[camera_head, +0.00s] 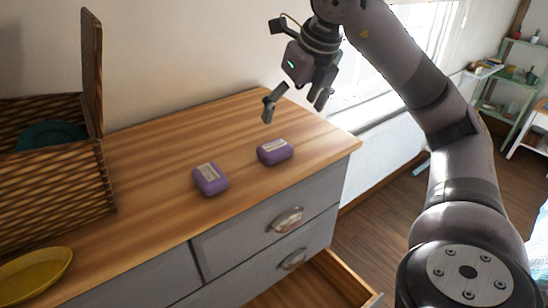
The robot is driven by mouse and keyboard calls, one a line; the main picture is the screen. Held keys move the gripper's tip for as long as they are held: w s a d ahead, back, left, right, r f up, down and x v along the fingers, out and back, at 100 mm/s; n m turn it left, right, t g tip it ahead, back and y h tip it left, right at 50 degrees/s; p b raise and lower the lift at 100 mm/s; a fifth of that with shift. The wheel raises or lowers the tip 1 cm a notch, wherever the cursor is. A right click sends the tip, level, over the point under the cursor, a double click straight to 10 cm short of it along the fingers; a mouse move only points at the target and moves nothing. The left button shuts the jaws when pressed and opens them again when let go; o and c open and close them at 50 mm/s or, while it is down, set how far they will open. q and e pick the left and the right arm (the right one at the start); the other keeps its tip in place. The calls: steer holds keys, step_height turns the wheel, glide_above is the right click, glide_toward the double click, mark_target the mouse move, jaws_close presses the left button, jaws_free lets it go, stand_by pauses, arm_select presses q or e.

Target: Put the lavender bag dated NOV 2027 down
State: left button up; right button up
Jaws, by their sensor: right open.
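Two purple lavender bags with pale labels lie apart on the wooden dresser top. One lavender bag (211,184) is nearer the front edge; the other lavender bag (277,156) is to its right, closer to the right end. The label print is too small to read, so I cannot tell which bears NOV 2027. My right gripper (296,106) is open and empty, above the dresser top behind the right-hand bag. It touches neither bag. My left gripper is not in view.
A woven basket (62,208) with a raised lid and a dark green thing inside stands at the left. A yellow dish (36,272) lies at the front left. A lower drawer (330,280) is pulled open. The back right of the dresser top (225,118) is clear.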

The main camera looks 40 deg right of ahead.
glide_above(275, 145)
steer(key=s, duration=0.3)
step_height(275, 145, down, 6)
steer(key=shift+w+f, duration=0.25)
steer(key=shift+f, duration=0.3)
steer(key=shift+w+a+f, duration=0.1)
steer(key=shift+w+f, duration=0.15)
steer(key=shift+f, duration=0.25)
steer(key=p+x, duration=0.1)
steer(key=x, duration=0.2)
steer(key=shift+w+f+p, duration=0.2)
steer(key=shift+w+p, duration=0.05)
steer(key=shift+p, duration=0.15)
steer(key=shift+w+f, duration=0.1)
steer(key=shift+f, duration=0.3)
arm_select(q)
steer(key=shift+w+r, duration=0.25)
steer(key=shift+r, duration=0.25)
arm_select(e)
steer(key=shift+c, duration=0.2)
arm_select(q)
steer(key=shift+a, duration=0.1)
arm_select(e)
steer(key=shift+a, duration=0.1)
steer(key=c, duration=1)
steer(key=shift+r, duration=0.1)
